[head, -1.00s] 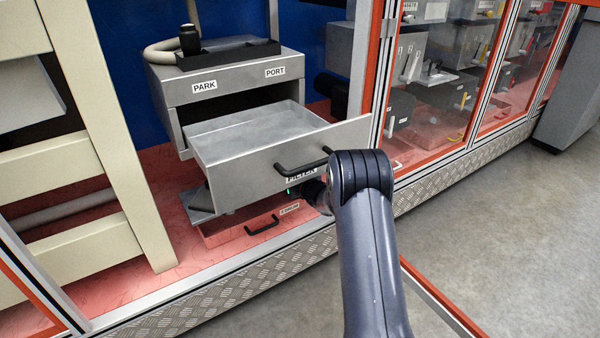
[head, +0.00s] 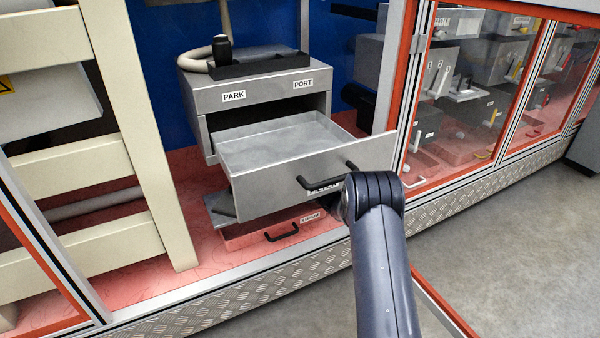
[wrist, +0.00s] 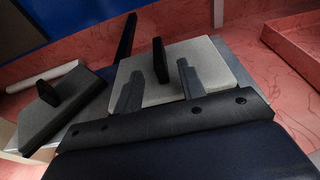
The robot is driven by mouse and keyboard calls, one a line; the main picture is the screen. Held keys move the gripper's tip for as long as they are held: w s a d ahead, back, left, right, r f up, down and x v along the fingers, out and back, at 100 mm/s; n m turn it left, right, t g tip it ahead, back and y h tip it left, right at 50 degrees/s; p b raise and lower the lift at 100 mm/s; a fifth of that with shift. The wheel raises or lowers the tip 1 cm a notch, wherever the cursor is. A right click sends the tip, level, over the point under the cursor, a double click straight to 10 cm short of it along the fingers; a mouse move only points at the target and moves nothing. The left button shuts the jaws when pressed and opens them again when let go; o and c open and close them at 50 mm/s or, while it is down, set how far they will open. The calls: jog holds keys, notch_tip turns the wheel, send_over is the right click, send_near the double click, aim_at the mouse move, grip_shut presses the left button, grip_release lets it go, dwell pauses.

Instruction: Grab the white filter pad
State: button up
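The white filter pad (wrist: 205,62) is a light, flat square plate with an upright black handle (wrist: 160,60) in the wrist view. My gripper (wrist: 160,88) is open; its two fingers are apart in front of the pad. The handle shows between the fingertips and a little beyond them; I cannot tell whether they touch it. A darker grey pad (wrist: 62,112) with its own black handle lies to the left. In the head view my gripper is hidden behind my arm and the drawer, and the white pad is not visible.
An open, empty metal drawer (head: 285,150) juts from the cabinet marked PARK and PORT (head: 255,92). Below it is a red lower drawer (head: 268,238) with a black handle. A red-walled tray (wrist: 295,45) is at the wrist view's right. A cream frame (head: 130,130) stands left.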

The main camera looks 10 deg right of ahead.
jog(key=shift+p+x, duration=1.1)
jog(key=shift+x, duration=2.3)
grip_shut()
